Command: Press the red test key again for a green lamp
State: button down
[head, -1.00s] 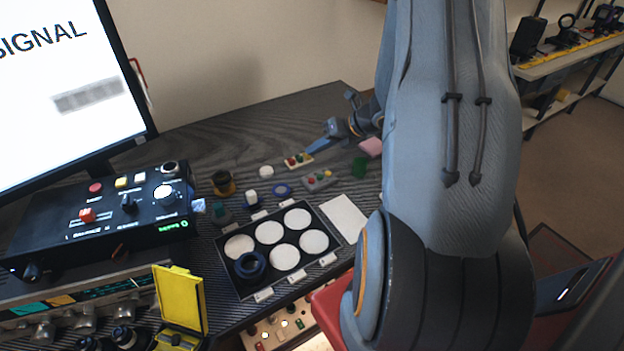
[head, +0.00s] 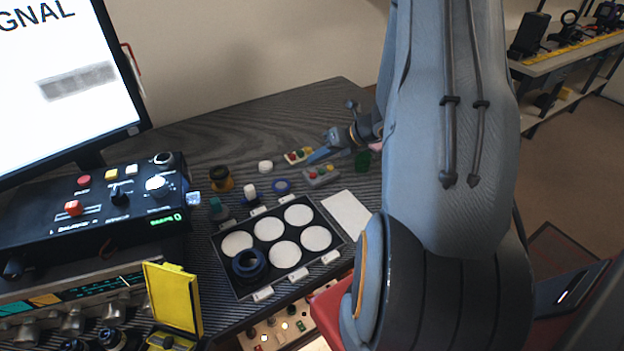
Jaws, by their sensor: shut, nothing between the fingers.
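My gripper (head: 312,158) is shut and empty, its blue fingertips pointing left and down over the table. Close beside the tips are a small cream key box (head: 298,155) with red and green buttons and a small grey key box (head: 321,176) with coloured buttons. I cannot tell whether the tips touch either box. Which red key is the test key, and whether any lamp is lit green, I cannot tell.
A black tray (head: 222,262) with white discs and a dark ring lies in front of the boxes. A white card (head: 346,215), a green block (head: 362,161) and several small parts lie around. An open yellow case (head: 172,300) stands at the front left.

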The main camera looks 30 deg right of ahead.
jog(key=shift+f+b, duration=0.7)
jog(key=shift+f, duration=0.75)
dwell(0.9)
jog(key=shift+f+b, duration=0.3)
jog(key=shift+f, duration=0.1)
jog(key=shift+f, duration=0.4)
dwell(0.6)
jog(key=shift+r, duration=0.15)
jog(key=shift+r+p, duration=0.4)
jog(key=shift+r, duration=0.3)
notch_tip(320, 180, up, 5)
jog(key=p, duration=0.3)
jog(key=shift+p, duration=0.4)
